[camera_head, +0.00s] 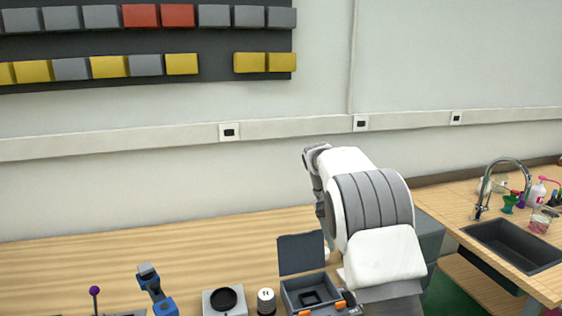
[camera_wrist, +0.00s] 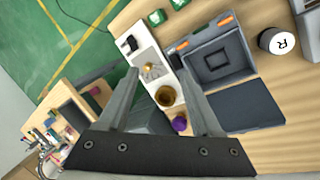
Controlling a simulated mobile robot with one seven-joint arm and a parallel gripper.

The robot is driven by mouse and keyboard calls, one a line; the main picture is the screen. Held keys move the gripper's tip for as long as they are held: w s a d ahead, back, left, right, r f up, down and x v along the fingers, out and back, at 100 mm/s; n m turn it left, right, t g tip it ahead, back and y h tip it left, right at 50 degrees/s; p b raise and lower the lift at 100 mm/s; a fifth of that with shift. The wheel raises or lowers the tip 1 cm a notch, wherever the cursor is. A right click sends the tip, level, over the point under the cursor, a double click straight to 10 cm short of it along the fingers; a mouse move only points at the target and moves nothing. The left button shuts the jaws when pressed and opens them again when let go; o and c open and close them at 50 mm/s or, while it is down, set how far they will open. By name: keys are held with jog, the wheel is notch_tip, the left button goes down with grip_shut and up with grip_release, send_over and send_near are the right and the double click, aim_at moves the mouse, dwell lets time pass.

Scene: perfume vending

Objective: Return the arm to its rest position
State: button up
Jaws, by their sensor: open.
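My arm rises over the wooden counter (camera_head: 180,248) in the head view, folded, with its white and grey links at the centre right. My gripper's fingers cannot be made out in the head view. In the wrist view my gripper (camera_wrist: 158,72) is open, with its two grey fingers apart and nothing held between them. Beyond the fingers the wrist view shows a white strip (camera_wrist: 146,45) with a brown round jar (camera_wrist: 166,96) and a purple ball (camera_wrist: 179,124); their distance from the fingers is unclear.
A grey case (camera_head: 290,292) with orange clips has its lid (camera_head: 300,254) open close to my arm. A white container marked R (camera_head: 266,301), a white device (camera_head: 225,301) and a blue device (camera_head: 157,290) stand left. A sink (camera_head: 515,246) is right. The back counter is clear.

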jog(key=s+r+n+t+y, duration=0.2)
jog(key=s+r+t+y, duration=0.15)
jog(key=s+r, duration=1.15)
jog(key=s+f+n+t, duration=0.1)
jog(key=s+f+t, duration=0.1)
jog(key=s, duration=0.7)
jog(key=s+a+f+n+t, duration=0.1)
jog(key=s+f, duration=0.2)
jog(key=s, duration=0.7)
jog(key=shift+s+a+f+n+t, duration=0.2)
jog(key=shift+a+f+n+t, duration=0.05)
jog(key=shift+f+n+t, duration=0.15)
